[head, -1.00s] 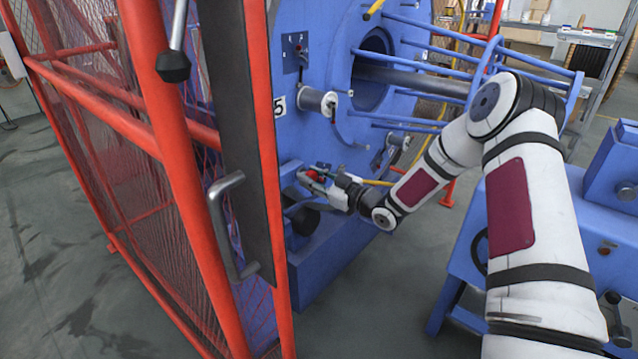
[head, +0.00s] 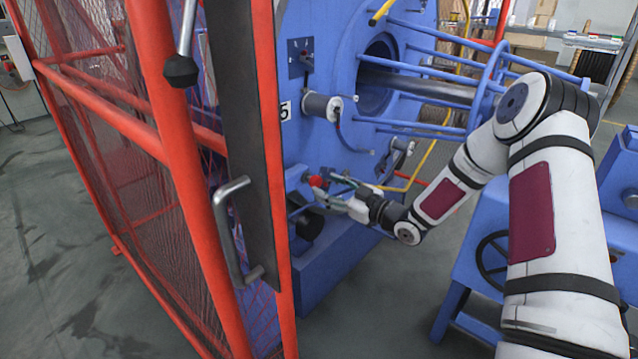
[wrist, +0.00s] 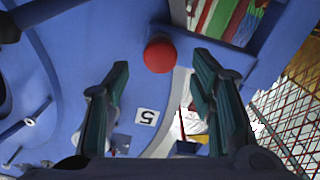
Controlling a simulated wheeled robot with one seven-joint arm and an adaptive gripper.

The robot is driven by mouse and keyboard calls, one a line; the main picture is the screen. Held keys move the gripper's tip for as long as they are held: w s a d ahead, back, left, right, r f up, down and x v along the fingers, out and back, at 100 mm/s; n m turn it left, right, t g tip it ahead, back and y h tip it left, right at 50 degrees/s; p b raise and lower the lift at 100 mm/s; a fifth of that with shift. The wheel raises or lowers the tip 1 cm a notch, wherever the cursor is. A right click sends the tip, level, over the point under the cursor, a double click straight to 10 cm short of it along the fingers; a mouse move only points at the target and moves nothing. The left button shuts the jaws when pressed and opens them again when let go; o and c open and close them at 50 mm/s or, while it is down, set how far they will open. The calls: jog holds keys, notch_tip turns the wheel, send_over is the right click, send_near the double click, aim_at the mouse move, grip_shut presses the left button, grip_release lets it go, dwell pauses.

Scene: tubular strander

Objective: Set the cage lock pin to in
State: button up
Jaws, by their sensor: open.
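The cage lock pin shows as a red round knob (head: 317,182) low on the blue strander housing, just right of the red guard frame. In the wrist view the red knob (wrist: 159,55) lies ahead, between the fingertips in the picture. My gripper (head: 335,190) is open, with its fingers spread on either side of the knob's line. In the wrist view my gripper (wrist: 161,64) holds nothing, and both dark green fingers look clear of the knob. The pin's shaft is hidden behind the knob, so I cannot tell how deep it sits.
A red mesh guard door (head: 185,200) with a grey handle (head: 228,225) stands close on the left. A blue machine stand (head: 470,270) is at the right. Open floor lies below between them.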

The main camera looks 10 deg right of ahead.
jog(key=v, duration=0.7)
dwell(0.3)
